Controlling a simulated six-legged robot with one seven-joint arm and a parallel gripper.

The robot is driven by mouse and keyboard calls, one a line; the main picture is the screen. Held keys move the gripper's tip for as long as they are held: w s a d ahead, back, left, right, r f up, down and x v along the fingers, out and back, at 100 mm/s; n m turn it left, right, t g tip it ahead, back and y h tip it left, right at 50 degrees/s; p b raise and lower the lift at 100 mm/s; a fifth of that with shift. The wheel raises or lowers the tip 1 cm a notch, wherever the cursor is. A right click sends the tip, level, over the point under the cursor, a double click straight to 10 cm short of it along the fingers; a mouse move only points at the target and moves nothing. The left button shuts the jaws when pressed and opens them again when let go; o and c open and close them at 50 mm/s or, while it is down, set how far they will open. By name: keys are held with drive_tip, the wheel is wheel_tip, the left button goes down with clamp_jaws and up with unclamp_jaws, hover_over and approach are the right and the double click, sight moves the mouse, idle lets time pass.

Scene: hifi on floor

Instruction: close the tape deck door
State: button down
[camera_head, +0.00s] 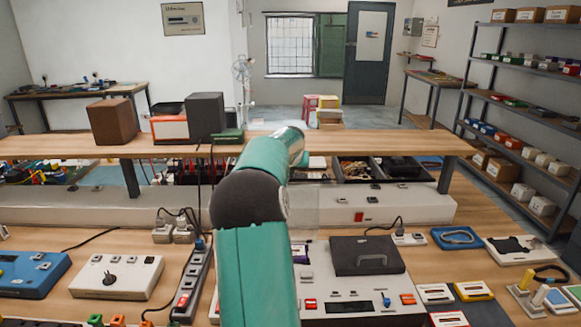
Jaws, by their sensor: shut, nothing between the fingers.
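The tape deck (335,290) is a light grey unit on the front bench, just right of my arm. It has a dark display and red buttons along its front. A dark panel with a handle (367,256) covers its right part. A clear, see-through panel (305,215) stands up behind the left part, beside my arm; it looks like the door, standing open. My green arm reaches forward over the bench and hides the deck's left side and part of the clear panel. My gripper is not visible; the arm hides it or it is beyond view.
A wooden shelf (400,142) crosses behind the bench, with a grey speaker box (205,117) on it. A power strip (192,282) and a white box (116,276) lie left of my arm. Cassettes (472,290) and a blue tray (457,238) lie right of the deck.

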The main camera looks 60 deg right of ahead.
drive_tip(key=shift+s+a+f, duration=0.25)
drive_tip(key=shift+a+f, duration=0.25)
drive_tip(key=shift+f, duration=0.1)
drive_tip(key=shift+s+a+f, duration=0.2)
drive_tip(key=shift+a+f, duration=0.3)
drive_tip(key=shift+f, duration=0.05)
drive_tip(key=shift+w, duration=0.1)
drive_tip(key=shift+a+r, duration=0.1)
